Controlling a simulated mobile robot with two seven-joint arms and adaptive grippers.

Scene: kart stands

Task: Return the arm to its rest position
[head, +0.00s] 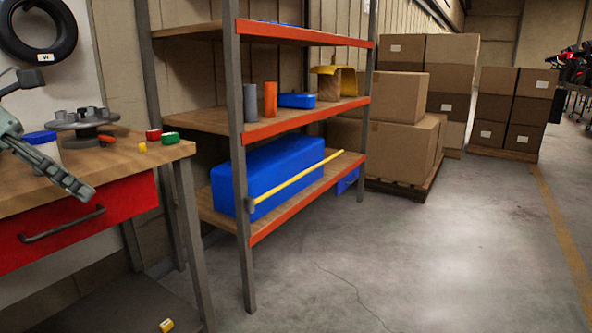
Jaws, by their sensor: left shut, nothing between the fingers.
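My left gripper (76,188) comes in from the left edge of the head view. It is shut and empty, its fingers pointing down and to the right. It hangs in front of the wooden workbench (130,158), above the red drawer (75,225). A white tub with a blue lid (40,150) stands on the bench, partly hidden behind my left arm. My right gripper is not in view.
Orange-edged shelves (285,215) stand to the right. Boxes (390,150) stand behind. The concrete floor (450,250) at right is clear.

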